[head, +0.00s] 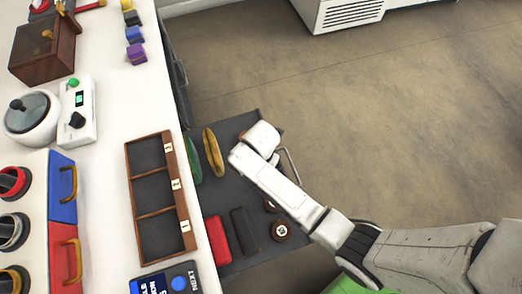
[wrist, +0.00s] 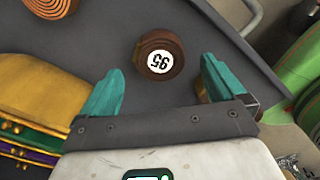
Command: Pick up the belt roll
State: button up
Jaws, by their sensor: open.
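In the wrist view, a belt roll (wrist: 160,53), a brown coiled disc with a white label reading 95, lies flat on a dark grey surface. My open gripper (wrist: 161,84) has its teal fingers to either side and short of it, with nothing between them. Another brown coil (wrist: 46,4) with orange spiral edges is cut off at the top left. In the head view, a labelled brown roll (head: 280,231) lies on the dark drawer (head: 233,125), and a second roll (head: 270,205) is partly behind my arm. My gripper's fingers are hidden there.
A white counter (head: 112,100) with a wooden tray (head: 190,240) stands at left. Open floor is at right.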

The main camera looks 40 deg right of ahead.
notch_tip(320, 180, down, 4)
jog(key=shift+r+b, duration=0.15)
jog(key=shift+b, duration=0.3)
jog(key=shift+c, duration=0.5)
jog(key=c, duration=1)
jog(key=shift+c, duration=0.5)
jog(key=shift+r, duration=0.15)
